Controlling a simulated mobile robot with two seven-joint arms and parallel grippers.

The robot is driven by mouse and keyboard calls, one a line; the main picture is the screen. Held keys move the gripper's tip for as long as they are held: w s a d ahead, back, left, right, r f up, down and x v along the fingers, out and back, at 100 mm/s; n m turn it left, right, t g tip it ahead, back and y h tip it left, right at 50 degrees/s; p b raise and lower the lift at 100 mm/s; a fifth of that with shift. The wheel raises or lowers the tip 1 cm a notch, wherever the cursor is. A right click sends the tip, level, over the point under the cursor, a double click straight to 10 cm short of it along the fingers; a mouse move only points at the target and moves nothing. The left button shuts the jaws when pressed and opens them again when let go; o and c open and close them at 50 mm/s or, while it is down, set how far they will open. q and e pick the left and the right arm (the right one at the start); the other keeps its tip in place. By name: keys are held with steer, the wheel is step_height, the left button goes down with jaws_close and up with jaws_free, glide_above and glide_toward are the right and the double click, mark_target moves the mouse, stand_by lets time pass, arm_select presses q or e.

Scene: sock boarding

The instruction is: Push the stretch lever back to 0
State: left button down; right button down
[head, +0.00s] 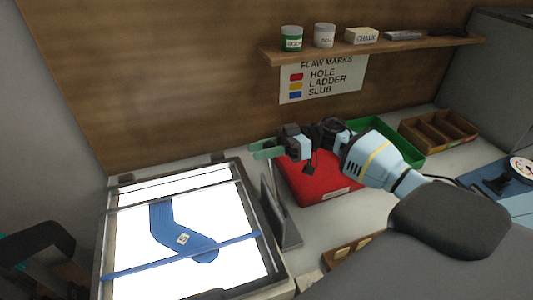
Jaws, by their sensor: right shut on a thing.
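My right gripper (264,150) is at the middle of the head view, above the far left edge of a red pad. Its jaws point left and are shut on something. Greenish parts show at the jaw tips, and I cannot tell whether they are fingers or a held thing. I cannot make out the stretch lever for sure. A blue device (494,181) with a round dial (522,168) and a dark knob stands at the right edge, partly cut off and well away from the gripper.
A lit panel (125,235) at left holds a blue sock (172,228) under a blue strip. A grey upright plate (282,217) stands beside it. The red pad (318,188), green tray (400,138) and brown divided box (440,128) are on the bench. A shelf (400,47) is above.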

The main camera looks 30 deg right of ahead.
arm_select(q)
steer(key=shift+s+f, duration=0.25)
arm_select(e)
steer(key=shift+w+d+f+m, duration=0.2)
steer(key=shift+w+f+m, duration=0.2)
steer(key=shift+w+m, duration=0.25)
steer(key=c, duration=1)
jaws_free()
steer(key=shift+w, duration=0.1)
steer(key=shift+c, duration=0.2)
arm_select(q)
steer(key=shift+w, duration=0.1)
steer(key=shift+s+d+f+b, duration=0.1)
steer(key=shift+s+f+b, duration=0.15)
steer(key=shift+f+b, duration=0.3)
steer(key=shift+s+f+b, duration=0.2)
steer(key=shift+f+b, duration=0.25)
steer(key=shift+b, duration=0.05)
arm_select(e)
steer(key=v, duration=0.7)
steer(key=shift+d, duration=0.4)
